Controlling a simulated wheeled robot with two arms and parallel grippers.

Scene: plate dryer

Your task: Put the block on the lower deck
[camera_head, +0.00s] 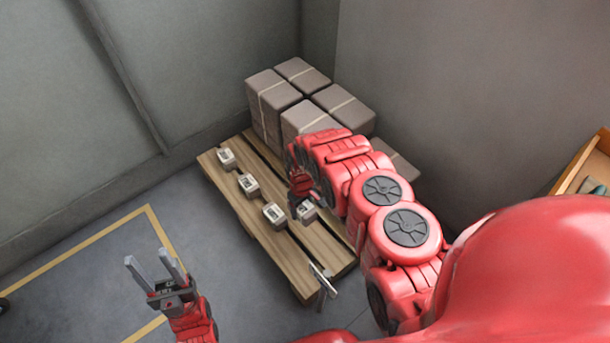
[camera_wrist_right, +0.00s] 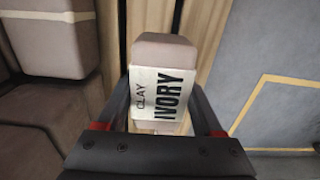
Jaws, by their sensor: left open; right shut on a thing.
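My right gripper (camera_head: 297,205) is low over the wooden pallet, shut on a small grey-beige block (camera_head: 309,212). In the right wrist view the block (camera_wrist_right: 165,50) sits between the two dark fingers, and its white label reads CLAY IVORY. I cannot tell whether it still touches the pallet boards. My left gripper (camera_head: 154,262) is open and empty, over the floor left of the pallet. I cannot tell which surface is the lower deck.
The pallet (camera_head: 285,249) holds several similar labelled blocks (camera_head: 248,185) in a row and large strapped packages (camera_head: 272,104) at its back. A wooden shelf or box (camera_head: 578,168) stands at the right edge. Grey walls close the back.

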